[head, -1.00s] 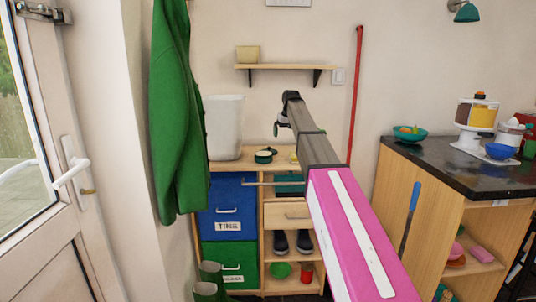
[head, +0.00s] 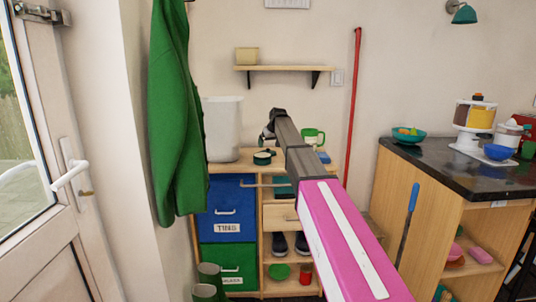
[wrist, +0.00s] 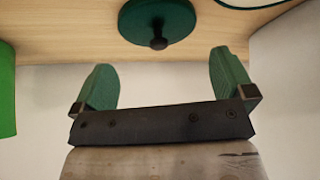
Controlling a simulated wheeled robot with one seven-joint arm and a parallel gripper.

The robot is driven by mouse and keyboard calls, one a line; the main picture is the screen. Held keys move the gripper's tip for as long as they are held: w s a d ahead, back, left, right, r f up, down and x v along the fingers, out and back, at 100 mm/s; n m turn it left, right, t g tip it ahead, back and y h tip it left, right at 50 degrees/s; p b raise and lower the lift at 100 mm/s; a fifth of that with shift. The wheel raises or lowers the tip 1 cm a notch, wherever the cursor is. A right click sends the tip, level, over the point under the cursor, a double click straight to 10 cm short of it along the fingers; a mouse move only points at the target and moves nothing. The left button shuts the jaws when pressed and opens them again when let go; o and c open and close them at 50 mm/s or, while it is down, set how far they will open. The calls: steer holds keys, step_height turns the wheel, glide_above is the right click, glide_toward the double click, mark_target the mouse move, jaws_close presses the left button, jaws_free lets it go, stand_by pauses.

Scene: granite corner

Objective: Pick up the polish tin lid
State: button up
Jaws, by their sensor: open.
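The polish tin lid (wrist: 158,20) is a dark green disc with a small dark knob, lying on the wooden cabinet top in the wrist view. My gripper (wrist: 164,82) is open and empty, its two green finger pads spread apart. The lid shows beyond the fingertips, roughly centred between them and apart from them. A pale round thing with a green rim (wrist: 258,2) is cut off at the top right. In the head view my gripper (head: 268,130) is above the cabinet top, over a small green-rimmed pot (head: 262,158); I cannot pick out the lid there.
A white bin (head: 222,128) stands left of my gripper on the cabinet top (head: 235,168). A green mug (head: 313,137) and a blue item (head: 323,157) stand to the right. A wall shelf (head: 285,69) is above. A green coat (head: 176,110) hangs at left.

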mark_target(268, 151)
steer(key=x, duration=0.4)
steer(key=shift+w+f, duration=0.15)
steer(key=shift+f, duration=0.1)
steer(key=c, duration=0.6)
steer(key=shift+o, duration=0.2)
